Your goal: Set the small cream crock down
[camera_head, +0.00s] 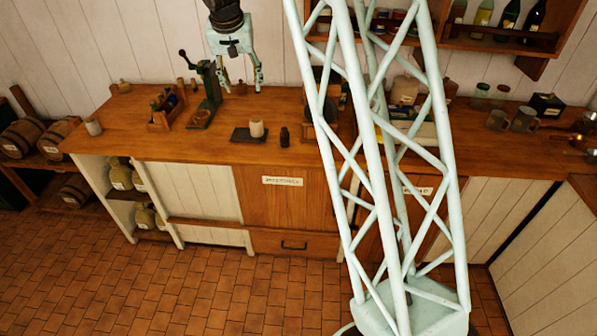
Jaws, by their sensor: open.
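A small cream crock (257,128) stands upright on the wooden counter, at the right part of a dark flat mat (238,135). My gripper (243,88) hangs above and behind it in the picture, fingers pointing down and spread apart, with nothing between them. The gripper is clear of the crock. A similar small pale pot (93,126) stands at the left end of the counter.
A small dark jar (284,137) stands just right of the mat. A green hand-press (204,95) and a wooden bottle carrier (166,108) stand to the left. My lattice column hides part of the counter. The counter's front left is clear.

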